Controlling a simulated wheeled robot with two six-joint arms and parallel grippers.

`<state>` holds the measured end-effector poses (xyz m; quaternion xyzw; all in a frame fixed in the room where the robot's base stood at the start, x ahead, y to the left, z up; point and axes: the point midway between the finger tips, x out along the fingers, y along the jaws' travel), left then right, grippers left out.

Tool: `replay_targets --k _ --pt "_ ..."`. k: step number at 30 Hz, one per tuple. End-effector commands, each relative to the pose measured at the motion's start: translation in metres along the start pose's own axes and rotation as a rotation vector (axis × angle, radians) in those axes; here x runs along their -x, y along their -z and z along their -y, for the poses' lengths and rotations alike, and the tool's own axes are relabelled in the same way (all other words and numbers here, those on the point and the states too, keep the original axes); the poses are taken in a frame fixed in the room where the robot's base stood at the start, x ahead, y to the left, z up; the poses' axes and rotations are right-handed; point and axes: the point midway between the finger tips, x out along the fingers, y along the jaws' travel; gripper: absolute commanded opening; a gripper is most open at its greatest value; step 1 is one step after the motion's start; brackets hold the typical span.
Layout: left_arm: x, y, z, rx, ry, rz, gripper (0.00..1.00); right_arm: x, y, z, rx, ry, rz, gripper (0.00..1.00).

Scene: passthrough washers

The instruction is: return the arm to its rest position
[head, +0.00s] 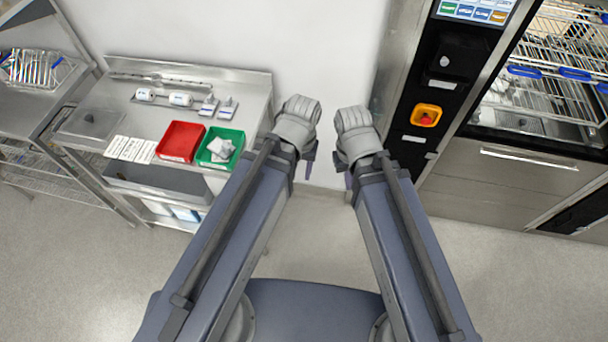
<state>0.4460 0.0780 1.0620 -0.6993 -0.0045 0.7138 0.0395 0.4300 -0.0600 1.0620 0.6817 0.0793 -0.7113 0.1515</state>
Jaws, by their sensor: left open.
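My two arms reach forward side by side from the bottom of the head view, with their rounded grey joints close together near the middle. Only a small dark part of my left gripper (309,166) shows below the left joint. It is open, and I see nothing held there. A small dark part of my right gripper (348,182) shows beside the right joint. Its fingers are hidden behind the arm, so I cannot tell its jaw state. Both arm ends are apart from the furniture in the picture.
A steel bench (258,92) at left holds a red bin (180,141), a green bin (220,147) and small instruments. A steel washer (510,175) with wire racks and a black control panel (440,90) stands at right. Grey floor (310,240) is clear between them.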

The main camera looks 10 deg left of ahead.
Motion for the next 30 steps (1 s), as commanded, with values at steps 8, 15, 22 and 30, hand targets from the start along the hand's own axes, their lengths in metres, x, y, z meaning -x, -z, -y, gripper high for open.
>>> replay_targets --k 8,15,22,30 --pt "0.002 -0.015 -0.019 -0.279 0.046 0.015 0.52 0.000 0.000 0.000 0.000 0.000 0.000 0.00" --pt "0.002 -0.015 -0.019 -0.282 0.045 0.015 0.52 0.000 0.000 0.000 0.000 0.000 0.000 0.00" --pt "-0.022 -0.014 -0.021 -0.281 0.045 0.014 0.52 -0.024 0.001 0.002 0.001 0.000 0.000 0.00" --pt "-0.064 -0.013 -0.023 -0.282 0.045 0.014 0.52 -0.065 0.004 0.006 0.004 -0.001 0.000 0.00"
